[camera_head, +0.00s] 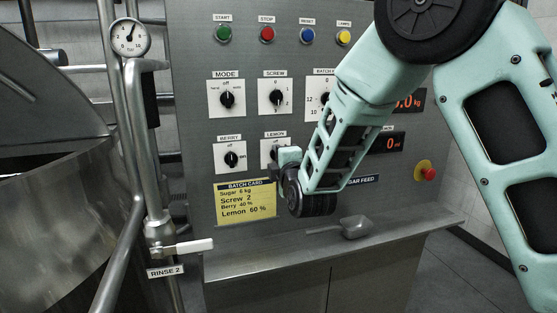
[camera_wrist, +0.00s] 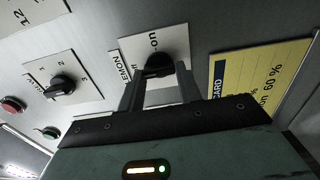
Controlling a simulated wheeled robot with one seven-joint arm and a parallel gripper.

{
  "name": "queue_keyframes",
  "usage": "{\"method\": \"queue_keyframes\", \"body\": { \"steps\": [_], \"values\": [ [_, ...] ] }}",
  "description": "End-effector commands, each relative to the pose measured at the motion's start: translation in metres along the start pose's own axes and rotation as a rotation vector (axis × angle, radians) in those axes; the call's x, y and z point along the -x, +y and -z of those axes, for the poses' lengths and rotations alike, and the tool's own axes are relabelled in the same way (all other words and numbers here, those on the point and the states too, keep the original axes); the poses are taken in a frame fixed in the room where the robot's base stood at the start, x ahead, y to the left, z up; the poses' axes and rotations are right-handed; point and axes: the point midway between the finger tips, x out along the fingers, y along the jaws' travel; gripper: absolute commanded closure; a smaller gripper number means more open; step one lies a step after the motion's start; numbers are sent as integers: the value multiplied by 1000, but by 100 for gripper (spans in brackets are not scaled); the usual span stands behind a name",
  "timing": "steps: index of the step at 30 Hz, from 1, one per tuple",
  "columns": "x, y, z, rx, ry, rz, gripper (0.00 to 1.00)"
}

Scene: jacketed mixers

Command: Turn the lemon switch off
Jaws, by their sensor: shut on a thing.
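The lemon switch is a black rotary knob on a white plate under a LEMON label. In the head view its plate (camera_head: 265,147) is partly hidden behind my gripper (camera_head: 284,160). In the wrist view the lemon switch knob (camera_wrist: 157,61) sits between the two fingertips of my gripper (camera_wrist: 160,76), which is shut on it. The word "on" shows on the plate beyond the knob, and part of "off" shows beside it. The fingers and the viewing angle hide which way the knob points.
The berry switch (camera_head: 231,158) is just left, and the screw switch (camera_head: 276,97) is above. A yellow batch card (camera_head: 245,199) reads Lemon 60 %. A scoop (camera_head: 355,227) lies on the ledge below. A red emergency button (camera_head: 426,172) is at the right.

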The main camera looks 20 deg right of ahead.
Motion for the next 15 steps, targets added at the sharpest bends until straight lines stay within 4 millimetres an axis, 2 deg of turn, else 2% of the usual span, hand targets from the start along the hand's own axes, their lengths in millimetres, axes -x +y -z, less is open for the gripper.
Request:
{"method": "queue_keyframes", "body": {
  "steps": [4, 5, 6, 7, 15],
  "values": [
    [0, 0, 0, 2, 0, 1, 88],
    [0, 0, 0, 2, 0, 1, 60],
    [0, 0, 0, 2, 0, 1, 49],
    [0, 0, 0, 2, 0, 1, 44],
    [0, 0, 0, 0, 0, 1, 44]
  ]
}}
